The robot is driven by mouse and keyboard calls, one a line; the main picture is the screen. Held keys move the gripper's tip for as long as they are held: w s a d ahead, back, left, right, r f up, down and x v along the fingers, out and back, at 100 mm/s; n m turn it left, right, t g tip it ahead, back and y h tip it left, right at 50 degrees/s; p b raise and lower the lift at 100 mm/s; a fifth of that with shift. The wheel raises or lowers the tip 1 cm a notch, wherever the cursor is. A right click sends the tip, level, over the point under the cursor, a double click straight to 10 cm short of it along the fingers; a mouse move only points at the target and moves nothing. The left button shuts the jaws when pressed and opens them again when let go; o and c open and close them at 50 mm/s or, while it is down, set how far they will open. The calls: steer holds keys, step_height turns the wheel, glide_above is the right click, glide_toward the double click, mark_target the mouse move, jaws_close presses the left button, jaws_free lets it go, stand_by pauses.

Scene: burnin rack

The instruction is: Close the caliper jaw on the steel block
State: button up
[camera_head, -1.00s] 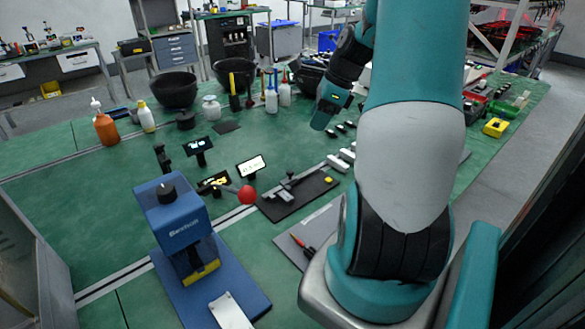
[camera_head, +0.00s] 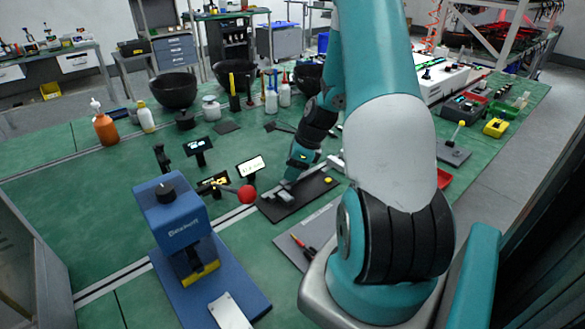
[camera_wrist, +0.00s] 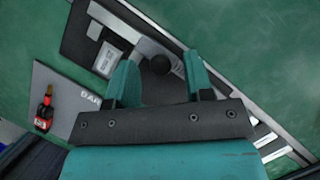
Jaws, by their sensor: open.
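The caliper (camera_wrist: 140,45) is a grey metal beam with jaws, lying on a black board (camera_wrist: 78,42), which also shows in the head view (camera_head: 318,190). The steel block (camera_wrist: 108,60), a pale block with small marking, sits beside the caliper's jaws in the wrist view; I cannot tell whether both jaws touch it. My gripper (camera_wrist: 163,68) is open, with its teal fingers either side of a round black knob (camera_wrist: 160,64) on the caliper. In the head view my gripper (camera_head: 289,182) is low over the board and hides much of the caliper.
A blue press (camera_head: 173,215) with a red ball-ended lever (camera_head: 247,194) stands left of the board. A small lit display (camera_head: 251,166) stands behind it. A grey mat (camera_wrist: 68,98) with a red-and-black tool (camera_wrist: 45,108) lies beside the board. Bottles and bowls stand farther back.

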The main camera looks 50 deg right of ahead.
steer(key=shift+f, duration=0.15)
steer(key=c, duration=0.7)
steer(key=shift+w+a+p, duration=0.2)
steer(key=shift+a+p, duration=0.3)
steer(key=shift+a, duration=0.15)
steer(key=shift+c, duration=0.2)
steer(key=shift+a, duration=0.15)
steer(key=o, duration=0.7)
steer(key=shift+o, duration=0.2)
steer(key=v, duration=1.7)
steer(key=shift+r, duration=0.25)
